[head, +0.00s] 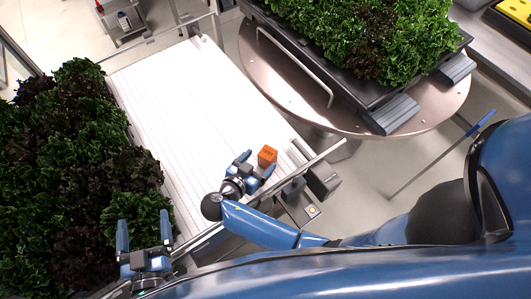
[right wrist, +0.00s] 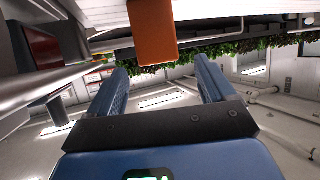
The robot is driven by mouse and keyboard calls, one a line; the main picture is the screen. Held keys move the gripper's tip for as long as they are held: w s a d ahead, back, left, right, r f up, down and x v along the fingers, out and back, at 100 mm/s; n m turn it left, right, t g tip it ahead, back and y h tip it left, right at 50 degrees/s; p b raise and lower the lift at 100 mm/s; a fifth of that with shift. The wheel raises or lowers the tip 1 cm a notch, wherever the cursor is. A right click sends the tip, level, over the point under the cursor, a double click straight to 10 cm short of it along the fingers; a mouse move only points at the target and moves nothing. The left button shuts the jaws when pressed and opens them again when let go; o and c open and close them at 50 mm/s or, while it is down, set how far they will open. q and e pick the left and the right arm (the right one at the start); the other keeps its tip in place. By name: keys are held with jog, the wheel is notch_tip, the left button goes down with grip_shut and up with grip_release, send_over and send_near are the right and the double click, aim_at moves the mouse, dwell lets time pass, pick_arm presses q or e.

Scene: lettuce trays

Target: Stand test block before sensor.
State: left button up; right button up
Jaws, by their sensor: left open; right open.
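The orange test block (head: 267,155) sits on the white conveyor belt (head: 185,95) near its right edge. My right gripper (head: 257,163) is open just short of the block, its fingers pointing at it. In the right wrist view the block (right wrist: 152,30) shows beyond the open fingertips (right wrist: 160,68), not between them. A dark box (head: 293,189) sits at the belt's side rail beside my right gripper; I cannot tell surely whether it is the sensor. My left gripper (head: 144,228) is open and empty at the lower left, near the lettuce.
Lettuce (head: 75,190) fills the left side beside the belt. A dark tray (head: 390,110) of lettuce stands on a round table (head: 290,75) at the upper right. A metal rail (head: 325,153) runs along the belt's near side. The belt's middle is clear.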

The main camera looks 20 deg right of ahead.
pick_arm(q)
jog(key=shift+r, duration=0.2)
pick_arm(e)
jog(key=shift+v, duration=2.25)
jog(key=shift+d, duration=0.1)
